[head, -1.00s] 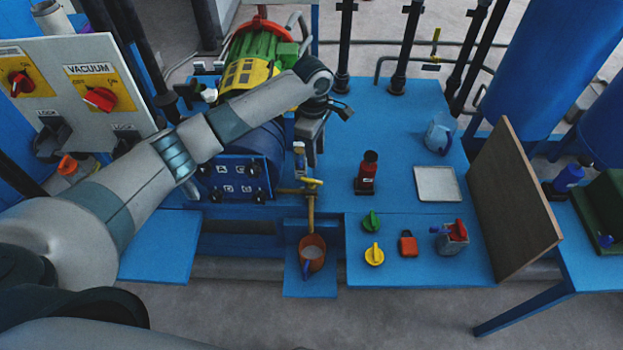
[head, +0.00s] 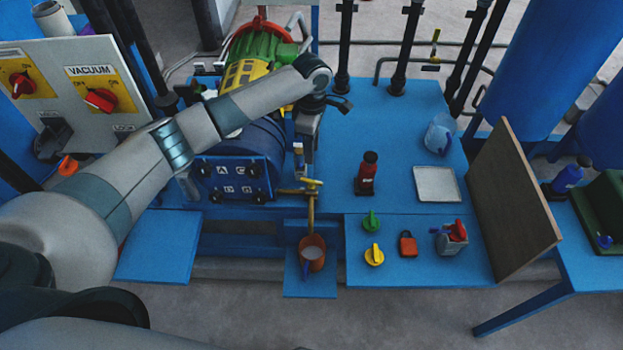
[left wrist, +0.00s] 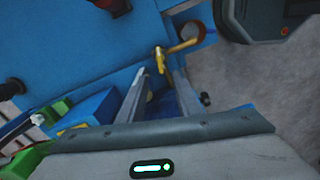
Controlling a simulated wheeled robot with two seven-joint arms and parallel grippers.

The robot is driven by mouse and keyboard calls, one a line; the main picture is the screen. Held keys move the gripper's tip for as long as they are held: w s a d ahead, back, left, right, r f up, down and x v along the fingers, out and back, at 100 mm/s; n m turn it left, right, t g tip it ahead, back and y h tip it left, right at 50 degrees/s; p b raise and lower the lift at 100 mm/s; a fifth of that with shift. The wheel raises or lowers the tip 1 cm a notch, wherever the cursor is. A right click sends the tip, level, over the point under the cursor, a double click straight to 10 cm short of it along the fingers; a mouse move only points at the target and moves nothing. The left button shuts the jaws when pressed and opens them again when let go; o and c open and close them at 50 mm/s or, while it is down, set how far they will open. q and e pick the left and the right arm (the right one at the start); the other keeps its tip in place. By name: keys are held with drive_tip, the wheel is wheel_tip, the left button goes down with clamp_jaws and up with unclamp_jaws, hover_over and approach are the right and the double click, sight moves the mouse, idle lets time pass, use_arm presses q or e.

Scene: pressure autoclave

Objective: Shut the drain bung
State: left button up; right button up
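The brass drain tap (head: 311,198) with its yellow handle (head: 313,182) sticks out at the front of the blue bench, right of the blue vessel (head: 232,172). Its spout points down over an orange-red cup (head: 312,252). I cannot make out a separate bung. My left gripper (head: 310,160) points down just behind the tap, partly hidden by its own wrist. In the left wrist view its two fingers (left wrist: 160,82) are apart and empty. The yellow handle (left wrist: 160,60) lies just beyond the fingertips, with no clear contact. My right gripper is in neither view.
A red bottle (head: 367,173), a tray (head: 437,184) and a jug (head: 440,134) stand on the bench. Green (head: 371,221) and yellow (head: 374,254) knobs and a red padlock (head: 408,244) lie in front. A brown board (head: 513,200) stands at right. A control panel (head: 75,75) is at left.

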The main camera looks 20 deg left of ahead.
sight(311, 182)
use_arm(q)
wheel_tip(311, 182, down, 15)
drive_tip(key=shift+r+p, duration=0.2)
drive_tip(key=shift+p, duration=0.5)
drive_tip(key=shift+c, duration=0.7)
clamp_jaws()
